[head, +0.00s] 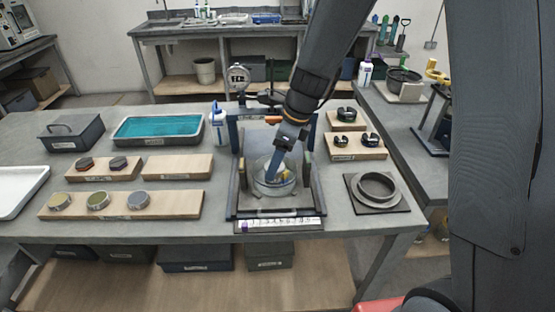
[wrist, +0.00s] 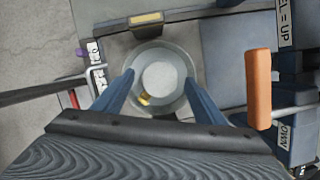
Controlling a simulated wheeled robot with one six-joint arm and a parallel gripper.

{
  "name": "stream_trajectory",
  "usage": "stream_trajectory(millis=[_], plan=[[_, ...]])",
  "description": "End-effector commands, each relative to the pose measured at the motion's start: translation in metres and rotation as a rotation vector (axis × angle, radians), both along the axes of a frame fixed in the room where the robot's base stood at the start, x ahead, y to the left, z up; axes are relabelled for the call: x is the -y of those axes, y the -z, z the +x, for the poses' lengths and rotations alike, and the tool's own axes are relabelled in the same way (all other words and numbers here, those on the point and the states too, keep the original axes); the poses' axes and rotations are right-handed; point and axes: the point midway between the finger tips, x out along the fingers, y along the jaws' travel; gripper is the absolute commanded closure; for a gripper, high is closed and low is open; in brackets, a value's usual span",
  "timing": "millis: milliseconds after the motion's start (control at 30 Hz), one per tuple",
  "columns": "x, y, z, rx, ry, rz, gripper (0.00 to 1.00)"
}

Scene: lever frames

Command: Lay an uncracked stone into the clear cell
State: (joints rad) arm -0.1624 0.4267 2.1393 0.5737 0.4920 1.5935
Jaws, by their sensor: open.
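The clear cell (head: 262,187) is a round see-through cup standing in the frame at the table's middle. My gripper (head: 277,180) reaches down into or just over it. In the wrist view, the two blue fingers of my gripper (wrist: 160,88) are apart, on either side of a pale grey disc (wrist: 160,76) inside the cell's round rim (wrist: 194,68). I cannot tell whether this disc is a stone or the cell's floor, nor whether the fingers touch it. A small brass piece (wrist: 144,99) shows at its edge. Cracks cannot be made out.
The frame has an orange-handled lever (wrist: 258,90) and a dial gauge (head: 239,76). Black rings (head: 346,114) and a wide grey ring (head: 376,186) lie at right.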

Motion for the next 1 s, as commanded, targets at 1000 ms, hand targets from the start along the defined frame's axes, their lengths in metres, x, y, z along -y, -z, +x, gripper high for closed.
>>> stream_trajectory(millis=[1000], plan=[[0.054, -0.062, -0.039, 0.097, -0.378, -0.113, 0.35]])
